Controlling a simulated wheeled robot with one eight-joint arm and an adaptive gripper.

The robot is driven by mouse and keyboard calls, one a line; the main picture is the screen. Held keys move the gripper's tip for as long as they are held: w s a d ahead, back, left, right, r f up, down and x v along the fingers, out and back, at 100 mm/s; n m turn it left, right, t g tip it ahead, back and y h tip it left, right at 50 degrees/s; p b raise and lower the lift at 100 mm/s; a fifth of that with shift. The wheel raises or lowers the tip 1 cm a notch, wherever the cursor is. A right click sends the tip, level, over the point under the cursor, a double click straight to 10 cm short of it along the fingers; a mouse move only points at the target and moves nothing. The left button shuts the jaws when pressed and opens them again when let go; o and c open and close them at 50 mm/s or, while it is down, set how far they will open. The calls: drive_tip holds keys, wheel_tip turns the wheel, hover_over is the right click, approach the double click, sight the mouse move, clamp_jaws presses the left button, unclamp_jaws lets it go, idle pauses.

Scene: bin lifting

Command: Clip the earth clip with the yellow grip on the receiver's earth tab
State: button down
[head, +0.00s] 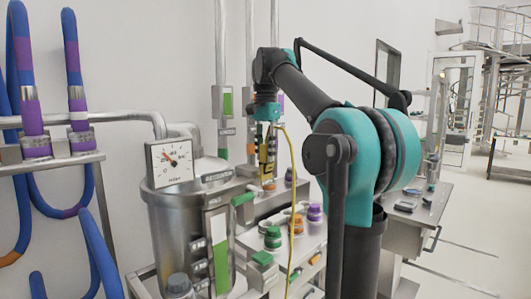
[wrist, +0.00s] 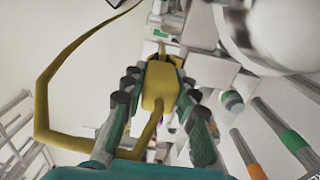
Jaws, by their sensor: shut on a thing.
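My gripper (head: 267,158) is shut on the earth clip with the yellow grip (wrist: 160,86), which sits between the fingers in the wrist view. The clip's dark jaws show just beyond the grip. A yellow cable (head: 292,190) runs from the clip and hangs down in the head view. The receiver (head: 170,215) is a steel vessel with a dial gauge at the left of my gripper. The clip is in the air to the right of the vessel, above a steel bench. I cannot make out the earth tab in either view.
Green, orange and purple capped fittings (head: 273,238) stand on the bench below my gripper. Blue hoses (head: 75,75) hang at the left. Vertical pipes (head: 221,60) rise behind. A side table (head: 425,205) with small items stands at the right, with open floor beyond it.

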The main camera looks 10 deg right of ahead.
drive_tip(key=c, duration=1.1)
unclamp_jaws()
wheel_tip(320, 180, up, 12)
drive_tip(key=shift+f, duration=0.1)
